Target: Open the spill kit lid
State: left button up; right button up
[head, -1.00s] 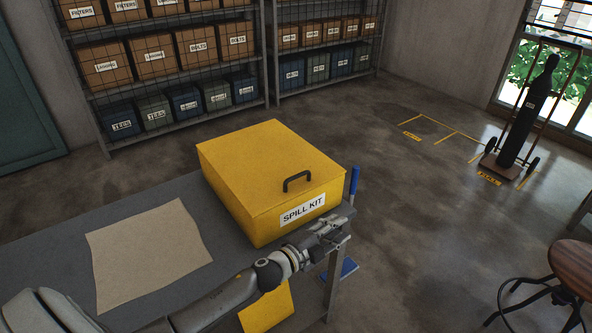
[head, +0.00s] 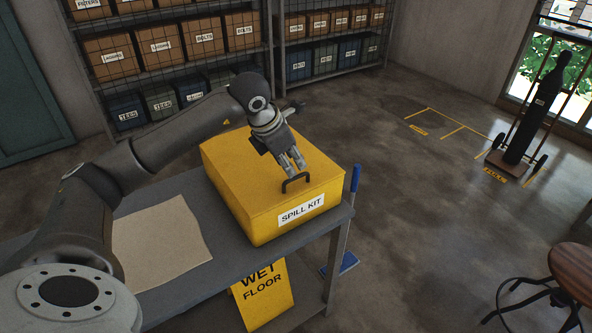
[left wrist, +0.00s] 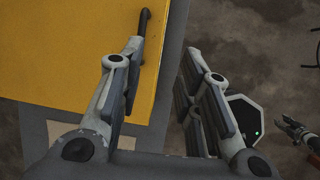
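The yellow spill kit (head: 262,218) stands on the grey table with its lid (head: 240,153) down. A dark arched handle (head: 296,182) sits near the lid's front edge, above the SPILL KIT label. My left gripper (head: 296,167) is over the lid, its fingertips close behind the handle in the head view. In the left wrist view its fingers (left wrist: 165,70) are apart with nothing between them. The handle (left wrist: 145,24) shows there just beyond the left finger's tip; I cannot tell if they touch. A jointed part at that view's right edge may be my right gripper (left wrist: 299,130).
A tan sheet (head: 165,243) lies on the table (head: 187,286) left of the box. A yellow wet-floor sign (head: 264,293) is below the tabletop. A blue-handled tool (head: 354,182) stands at the table's right end. A stool (head: 575,268) is at the right; shelves line the back.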

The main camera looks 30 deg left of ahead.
aim_at(292, 180)
pick_arm(q)
jog(key=shift+y, duration=0.5)
jog(key=p+x, duration=0.1)
jog(key=x, duration=0.2)
jog(key=a+p+x, duration=0.1)
jog(key=x, duration=0.1)
jog(key=a+p+x, duration=0.1)
jog(key=x, duration=0.2)
jog(key=shift+w+f, duration=0.45)
jog(key=shift+f, duration=0.35)
grip_shut()
